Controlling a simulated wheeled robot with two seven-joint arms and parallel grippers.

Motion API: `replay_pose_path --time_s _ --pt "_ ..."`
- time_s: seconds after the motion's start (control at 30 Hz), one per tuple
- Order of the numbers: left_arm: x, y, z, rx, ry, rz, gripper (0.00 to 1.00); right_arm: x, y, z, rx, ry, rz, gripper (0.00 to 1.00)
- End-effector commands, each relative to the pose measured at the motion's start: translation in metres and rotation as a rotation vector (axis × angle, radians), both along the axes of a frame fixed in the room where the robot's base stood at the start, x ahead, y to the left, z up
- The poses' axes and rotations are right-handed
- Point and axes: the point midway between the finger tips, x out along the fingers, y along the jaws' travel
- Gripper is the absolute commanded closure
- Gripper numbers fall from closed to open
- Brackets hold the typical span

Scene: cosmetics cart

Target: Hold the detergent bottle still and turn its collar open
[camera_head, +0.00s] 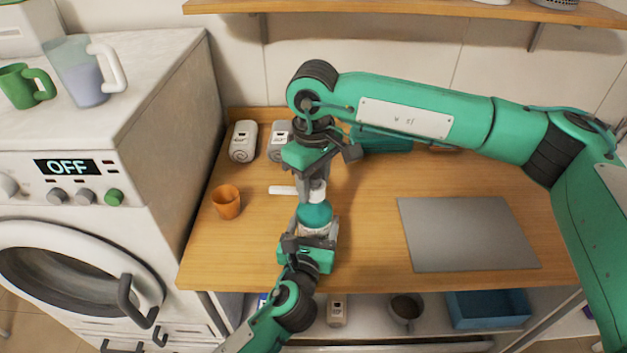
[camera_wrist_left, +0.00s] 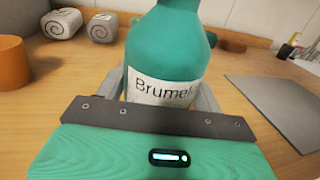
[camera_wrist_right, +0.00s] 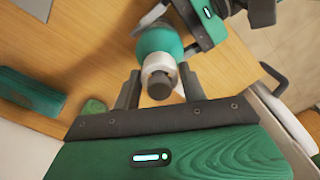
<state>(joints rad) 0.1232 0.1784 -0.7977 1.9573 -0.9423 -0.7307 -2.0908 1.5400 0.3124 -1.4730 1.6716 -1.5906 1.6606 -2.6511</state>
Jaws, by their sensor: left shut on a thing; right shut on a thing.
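The teal detergent bottle (camera_head: 314,214) stands upright on the wooden counter, with a white label reading "Brumel…" in the left wrist view (camera_wrist_left: 170,60). Its white collar (camera_wrist_right: 157,68) and a grey tip show in the right wrist view; a white piece (camera_head: 283,190) juts left near the top in the head view. My left gripper (camera_head: 316,232) is shut on the bottle's body from the front. My right gripper (camera_head: 316,187) comes from above and is shut on the collar, one finger on each side. It hides part of the bottle's top in the head view.
An orange cup (camera_head: 226,201) stands left of the bottle. Rolled towels (camera_head: 243,141) and a dark green box (camera_head: 381,139) are at the back. A grey mat (camera_head: 468,233) lies to the right. A washing machine (camera_head: 100,190) flanks the counter's left side.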

Motion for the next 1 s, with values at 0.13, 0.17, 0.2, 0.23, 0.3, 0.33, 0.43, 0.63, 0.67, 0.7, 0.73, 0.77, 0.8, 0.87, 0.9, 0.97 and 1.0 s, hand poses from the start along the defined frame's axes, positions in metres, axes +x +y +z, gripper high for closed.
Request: replay_pose_path --time_s 0.13,0.17,0.2,0.23,0.3,0.33,0.43,0.63,0.67,0.7,0.73,0.77,0.8,0.87,0.9,0.97,1.0 --pt "0.0 0.001 0.0 0.0 0.002 0.003 0.75 0.001 -0.001 0.001 -0.001 -0.002 -0.002 0.41" --pt "0.0 0.001 0.0 0.0 0.001 0.002 0.75 0.001 -0.001 0.001 0.0 -0.001 -0.002 0.41" --pt "0.0 0.001 0.0 0.0 0.001 0.002 0.75 0.001 -0.001 0.001 -0.001 -0.001 -0.002 0.41" --pt "0.0 0.001 0.0 0.0 0.001 0.002 0.75 0.0 -0.001 0.001 -0.001 -0.001 -0.002 0.41" --pt "0.0 0.001 0.0 0.0 0.001 0.002 0.75 0.0 0.0 0.001 -0.001 -0.001 -0.002 0.41" --pt "0.0 0.001 0.0 0.0 0.001 0.002 0.75 0.0 0.0 0.001 -0.001 -0.001 -0.002 0.41" --pt "0.0 0.001 0.0 0.0 0.001 0.001 0.75 0.0 0.0 0.003 0.0 -0.001 -0.002 0.41" --pt "0.0 0.0 0.0 0.0 0.0 0.001 0.75 0.001 0.0 0.03 0.002 -0.004 -0.002 0.41" --pt "0.0 0.0 0.0 0.0 0.0 0.001 0.75 0.001 0.0 0.037 0.0 -0.004 -0.002 0.41" --pt "0.0 0.0 0.0 0.0 0.0 0.001 0.75 0.001 0.0 0.045 0.0 -0.004 -0.002 0.41" --pt "0.0 0.0 0.0 0.0 0.0 0.001 0.75 0.001 0.0 0.052 0.002 -0.004 -0.001 0.41" --pt "0.0 0.0 0.0 0.0 0.0 0.001 0.75 0.001 0.0 0.059 0.002 -0.004 -0.001 0.41" --pt "0.0 0.0 0.0 0.0 0.0 0.001 0.75 0.001 0.0 0.067 0.0 -0.004 -0.002 0.41" --pt "0.0 0.0 0.0 0.0 0.0 0.001 0.75 0.001 0.0 0.08 0.001 -0.003 -0.002 0.41" --pt "0.0 0.0 0.0 0.0 0.0 0.001 0.75 0.001 0.0 0.088 0.001 -0.003 -0.002 0.41" --pt "0.0 0.0 0.0 0.0 0.0 0.0 0.75 0.001 0.0 0.097 0.0 -0.003 -0.002 0.41" --pt "0.0 0.0 0.0 0.0 0.0 0.0 0.75 0.001 0.0 0.103 0.0 -0.003 -0.002 0.41"
